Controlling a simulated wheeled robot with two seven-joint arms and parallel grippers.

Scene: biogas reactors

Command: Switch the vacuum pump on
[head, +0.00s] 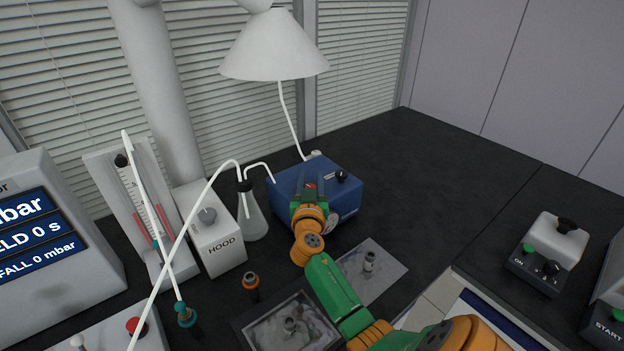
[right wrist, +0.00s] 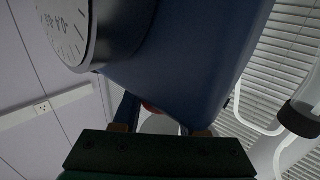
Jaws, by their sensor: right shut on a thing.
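The vacuum pump (head: 347,200) is a blue box with a black knob on top, standing on the dark bench at the back. A white dial gauge shows on its front; in the right wrist view the pump (right wrist: 190,55) fills the upper middle. My right gripper (head: 309,188) is at the pump's top, at its red switch (head: 310,186). Its jaws are shut on the switch, of which only a little red shows between the fingers in the right wrist view (right wrist: 152,107). The switch's setting cannot be made out. My left gripper is out of view.
A stoppered glass flask (head: 251,215) with white tubing stands left of the pump, beside the grey HOOD box (head: 212,235). A tube manometer (head: 137,200) stands further left. The bench right of the pump is clear.

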